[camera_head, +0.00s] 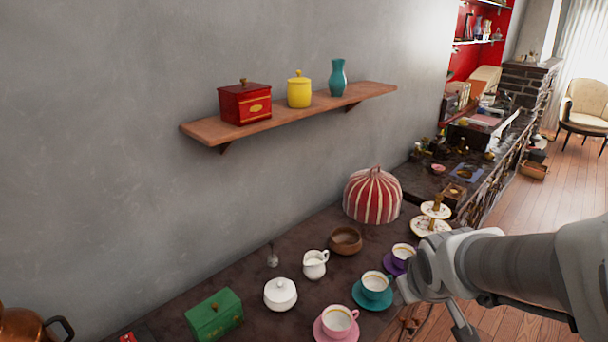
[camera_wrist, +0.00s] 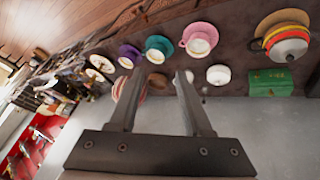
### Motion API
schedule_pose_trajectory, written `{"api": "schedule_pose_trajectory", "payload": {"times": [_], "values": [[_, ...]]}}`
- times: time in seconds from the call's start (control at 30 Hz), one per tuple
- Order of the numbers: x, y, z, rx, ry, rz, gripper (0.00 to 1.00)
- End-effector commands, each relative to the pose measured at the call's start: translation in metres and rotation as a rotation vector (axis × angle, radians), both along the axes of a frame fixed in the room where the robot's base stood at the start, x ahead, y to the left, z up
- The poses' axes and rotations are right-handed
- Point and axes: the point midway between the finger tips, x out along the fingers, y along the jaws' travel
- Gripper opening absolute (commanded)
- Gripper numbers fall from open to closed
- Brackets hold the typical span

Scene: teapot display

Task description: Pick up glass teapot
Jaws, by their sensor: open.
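I cannot make out a clearly glass teapot in either view. A rounded pot with orange, yellow and pale bands and a dark handle (camera_wrist: 288,44) stands at the far right of the wrist view; its material is unclear. A copper pot with a dark handle (camera_head: 24,325) is cut off at the lower left of the head view. My gripper (camera_wrist: 157,80) is open and empty, its two fingers apart. In the head view my gripper (camera_head: 435,308) is at the lower right, by the table's cup side, away from both pots.
The dark table holds a green tin (camera_head: 214,315), a white sugar bowl (camera_head: 280,294), a creamer (camera_head: 315,264), a pink cup (camera_head: 338,320), a teal cup (camera_head: 374,285), a purple cup (camera_head: 402,255), a wooden bowl (camera_head: 345,241) and a striped cosy (camera_head: 372,196). A wall shelf (camera_head: 200,131) hangs above.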

Motion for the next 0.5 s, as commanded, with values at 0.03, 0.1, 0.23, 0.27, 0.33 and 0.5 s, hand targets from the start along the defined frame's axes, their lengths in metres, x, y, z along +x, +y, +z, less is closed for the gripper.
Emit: {"api": "schedule_pose_trajectory", "payload": {"times": [0.03,0.1,0.23,0.27,0.33,0.5], "values": [[0.006,0.000,-0.011,-0.009,0.010,0.026,0.49],[0.015,0.001,-0.026,-0.020,0.008,0.071,0.49],[0.029,0.007,-0.053,-0.028,0.004,0.157,0.49],[0.032,0.009,-0.060,-0.027,0.002,0.177,0.49],[0.037,0.014,-0.075,-0.024,-0.002,0.224,0.49],[0.044,0.030,-0.112,0.007,-0.016,0.335,0.49]]}}
